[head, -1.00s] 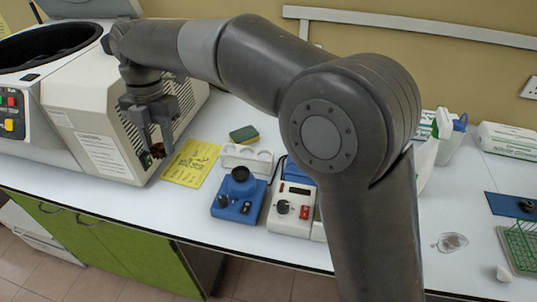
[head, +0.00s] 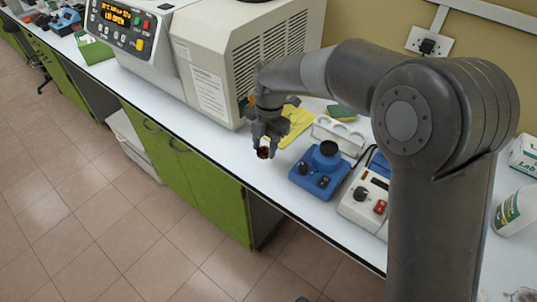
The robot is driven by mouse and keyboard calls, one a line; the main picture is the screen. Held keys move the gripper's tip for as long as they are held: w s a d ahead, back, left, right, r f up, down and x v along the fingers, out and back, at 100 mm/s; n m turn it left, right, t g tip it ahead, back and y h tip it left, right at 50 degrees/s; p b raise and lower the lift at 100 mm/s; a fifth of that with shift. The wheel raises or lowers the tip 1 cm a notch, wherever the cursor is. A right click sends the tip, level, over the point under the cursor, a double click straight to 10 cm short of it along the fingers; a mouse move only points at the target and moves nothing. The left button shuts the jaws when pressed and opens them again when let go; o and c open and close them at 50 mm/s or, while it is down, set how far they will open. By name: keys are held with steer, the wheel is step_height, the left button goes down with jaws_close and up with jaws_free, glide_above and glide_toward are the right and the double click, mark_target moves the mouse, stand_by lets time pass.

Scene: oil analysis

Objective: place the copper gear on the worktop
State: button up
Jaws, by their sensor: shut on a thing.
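My gripper (head: 264,146) is in the middle of the head view, pointing down and shut on a small dark reddish-brown piece. This piece, which appears to be the copper gear (head: 263,153), shows only in part between the fingertips. The gripper hangs over the white worktop (head: 225,150), near its front edge and in front of the beige machine. Whether the gear touches the surface cannot be told from this view.
A beige centrifuge-like machine (head: 207,85) stands behind and left of my gripper. A yellow paper (head: 297,122) lies behind it. A blue mixer (head: 320,170), a white rack (head: 338,132) and a white device (head: 362,198) stand to the right. A worktop strip left of the gripper is bare.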

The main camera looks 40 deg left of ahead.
mark_target(265, 165)
steer(key=shift+f, duration=2.5)
steer(key=o, duration=1.1)
steer(key=shift+f, duration=0.15)
steer(key=shift+c, duration=0.2)
steer(key=r, duration=0.4)
steer(key=w+r, duration=0.1)
steer(key=r, duration=0.7)
steer(key=shift+w+r, duration=0.1)
steer(key=shift+w, duration=0.3)
